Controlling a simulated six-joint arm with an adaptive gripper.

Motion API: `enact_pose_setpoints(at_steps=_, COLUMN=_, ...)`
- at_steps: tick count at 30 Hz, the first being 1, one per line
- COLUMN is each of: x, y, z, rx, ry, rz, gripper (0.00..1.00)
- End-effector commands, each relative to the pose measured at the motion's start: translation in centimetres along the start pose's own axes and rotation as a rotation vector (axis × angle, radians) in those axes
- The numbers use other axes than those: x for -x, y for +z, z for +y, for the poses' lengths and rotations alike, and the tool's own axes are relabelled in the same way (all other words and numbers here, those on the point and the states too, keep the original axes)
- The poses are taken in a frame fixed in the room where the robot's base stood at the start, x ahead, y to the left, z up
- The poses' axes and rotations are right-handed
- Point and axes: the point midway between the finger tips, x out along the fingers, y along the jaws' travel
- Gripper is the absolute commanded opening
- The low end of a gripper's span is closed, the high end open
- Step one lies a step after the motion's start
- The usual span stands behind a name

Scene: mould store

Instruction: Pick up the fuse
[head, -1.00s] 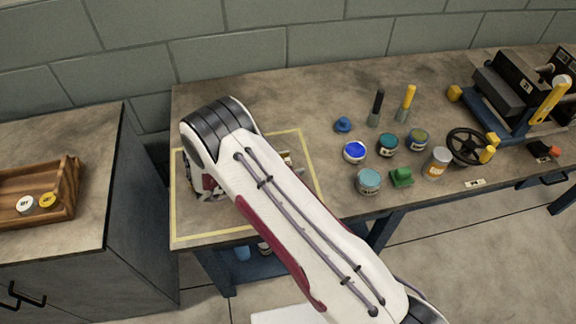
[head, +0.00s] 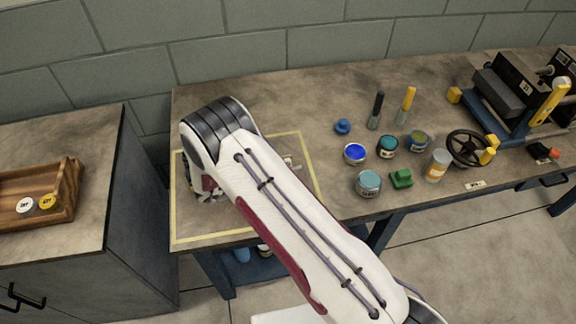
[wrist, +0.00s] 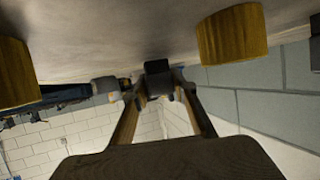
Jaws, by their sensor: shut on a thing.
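My gripper (wrist: 157,82) is seen from behind in the wrist view, its two fingers closed in around a small dark block. I take this block to be the fuse (wrist: 157,67); its far side is hidden and its markings cannot be read.
Two brass-coloured cylinders (wrist: 232,35) flank the gripper in the wrist view. Right of the outlined area stand several tins (head: 368,183), a green block (head: 401,178), a blue knob (head: 343,127) and a handwheel (head: 468,147). A wooden tray (head: 70,190) sits on the left cabinet.

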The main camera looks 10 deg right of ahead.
Motion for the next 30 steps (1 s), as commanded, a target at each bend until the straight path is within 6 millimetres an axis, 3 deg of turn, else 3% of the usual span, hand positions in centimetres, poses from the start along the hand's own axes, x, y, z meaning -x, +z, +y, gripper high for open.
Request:
enact_pose_setpoints(at_steps=21, x=3.0, y=-7.2, z=0.0, rx=-0.003, ry=0.0, rz=0.0, gripper=0.07)
enact_pose_setpoints(at_steps=30, x=3.6, y=-8.7, z=0.0, rx=-0.001, ry=0.0, rz=0.0, gripper=0.07)
